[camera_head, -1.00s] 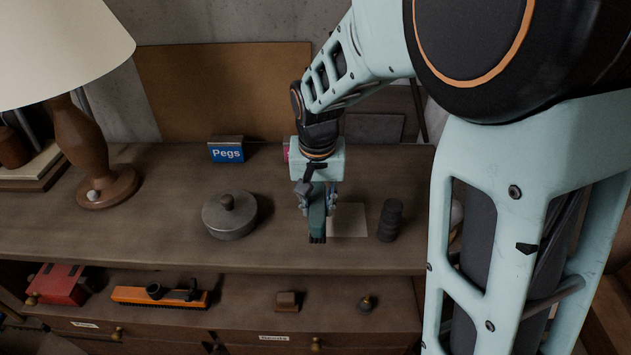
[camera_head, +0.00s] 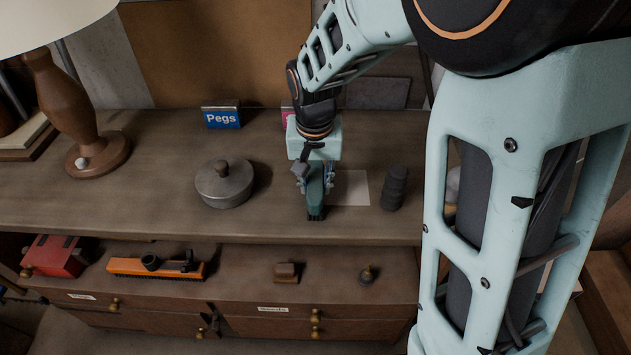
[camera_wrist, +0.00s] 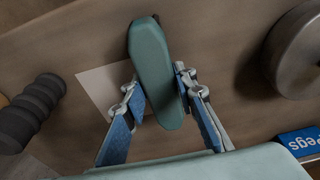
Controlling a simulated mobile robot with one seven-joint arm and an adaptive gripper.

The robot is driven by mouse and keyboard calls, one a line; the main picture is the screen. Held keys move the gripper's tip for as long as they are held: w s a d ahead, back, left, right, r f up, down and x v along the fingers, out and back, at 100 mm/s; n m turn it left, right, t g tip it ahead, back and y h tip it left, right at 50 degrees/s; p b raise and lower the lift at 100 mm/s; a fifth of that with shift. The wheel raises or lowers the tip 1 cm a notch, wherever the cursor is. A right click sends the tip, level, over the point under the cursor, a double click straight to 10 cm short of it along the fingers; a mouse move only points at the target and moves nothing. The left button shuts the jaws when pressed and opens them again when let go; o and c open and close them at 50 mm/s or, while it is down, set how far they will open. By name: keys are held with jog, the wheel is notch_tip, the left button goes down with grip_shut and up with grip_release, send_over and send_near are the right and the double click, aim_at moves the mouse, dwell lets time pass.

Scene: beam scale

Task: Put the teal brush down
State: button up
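The teal brush (camera_head: 316,191) is between the fingers of my gripper (camera_head: 315,183), over the front part of the wooden bench top (camera_head: 120,216). In the wrist view the brush (camera_wrist: 155,75) lies lengthwise between the two blue-padded fingers of my gripper (camera_wrist: 158,88), which close in on its sides. Its rounded end points toward the wrist and its dark end away. In the head view its dark bristle end is low, at or just above the bench; I cannot tell whether it touches.
A pale square sheet (camera_head: 352,188) lies right of the brush, then a dark ribbed cylinder (camera_head: 395,188). A grey lidded pot (camera_head: 224,186) stands left. A Pegs sign (camera_head: 221,117) and lamp (camera_head: 75,115) are behind. A lower shelf holds an orange-backed brush (camera_head: 156,268) and other items.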

aim_at(315, 185)
jog(key=o, duration=0.4)
jog(key=shift+o, duration=0.2)
jog(key=shift+r, duration=0.5)
notch_tip(315, 185, up, 11)
jog(key=s, duration=0.1)
jog(key=shift+s, duration=0.4)
jog(key=shift+w, duration=0.15)
